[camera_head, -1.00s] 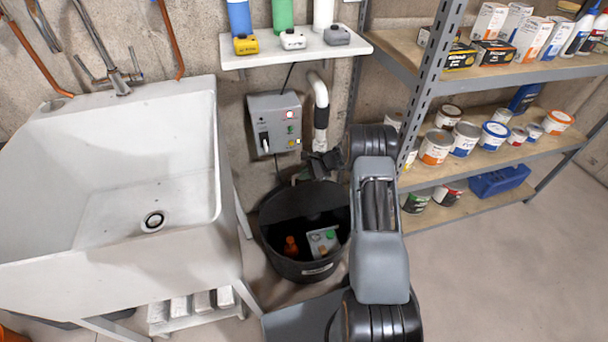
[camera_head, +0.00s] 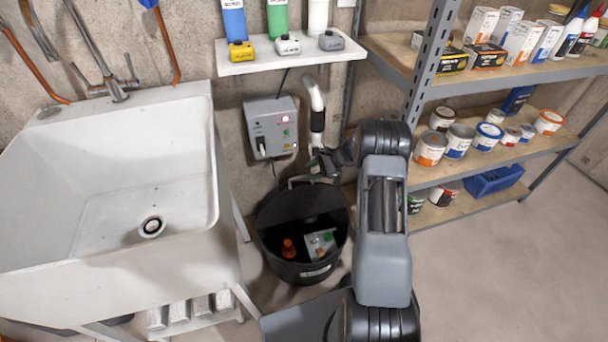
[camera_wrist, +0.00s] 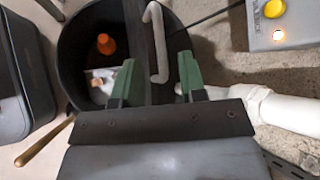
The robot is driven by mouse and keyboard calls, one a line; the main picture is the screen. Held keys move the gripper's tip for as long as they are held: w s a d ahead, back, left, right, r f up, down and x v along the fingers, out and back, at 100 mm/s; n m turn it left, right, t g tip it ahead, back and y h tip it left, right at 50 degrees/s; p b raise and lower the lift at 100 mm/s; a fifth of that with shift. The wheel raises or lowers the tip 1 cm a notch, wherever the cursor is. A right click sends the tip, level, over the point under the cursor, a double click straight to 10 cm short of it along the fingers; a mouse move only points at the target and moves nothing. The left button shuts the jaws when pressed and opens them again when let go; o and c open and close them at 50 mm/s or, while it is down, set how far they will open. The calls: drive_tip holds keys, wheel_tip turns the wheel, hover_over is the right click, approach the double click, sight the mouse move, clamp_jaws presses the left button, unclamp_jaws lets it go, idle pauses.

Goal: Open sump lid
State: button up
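The sump (camera_head: 300,268) is a round black tub on the floor, right of the sink. A dark lid section (camera_wrist: 140,15) spans part of its top, with a pale bent handle (camera_wrist: 155,45) on it. The handle also shows at the tub's back rim in the head view (camera_head: 297,180). The tub's front part is uncovered, showing an orange object (camera_wrist: 105,43) and a pale box (camera_wrist: 100,82) inside. My gripper (camera_wrist: 157,78) is open, its green fingers apart on either side of the handle's line. I cannot tell its height above the handle.
The sink (camera_head: 185,260) stands close at left, shelving (camera_head: 425,80) at right. Floor at right is clear.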

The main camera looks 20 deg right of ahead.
drive_tip(key=p+v, duration=0.1)
drive_tip(key=v, duration=0.6)
drive_tip(key=shift+d+r, duration=0.2)
drive_tip(key=shift+s, duration=0.1)
drive_tip(key=s+a+r+n+g+h+p, duration=0.25)
drive_tip(key=s+n+g, duration=0.2)
drive_tip(key=s, duration=0.45)
drive_tip(key=s+a+r+n+t+h+p, duration=0.1)
drive_tip(key=s+a+r+n+p, duration=0.3)
drive_tip(key=r, duration=0.8)
drive_tip(key=s+a+r+n+t+h+p, duration=0.1)
drive_tip(key=s+a+r+n+h+p, duration=0.2)
drive_tip(key=s+r+p, duration=0.4)
drive_tip(key=s+a+r+n+t+h+p, duration=0.2)
drive_tip(key=s+a+r+n+p, duration=0.3)
drive_tip(key=r, duration=1.1)
drive_tip(key=shift+s+a+r+h+p, duration=0.2)
drive_tip(key=shift+s+r+h+p, duration=0.2)
drive_tip(key=shift+s+p, duration=0.45)
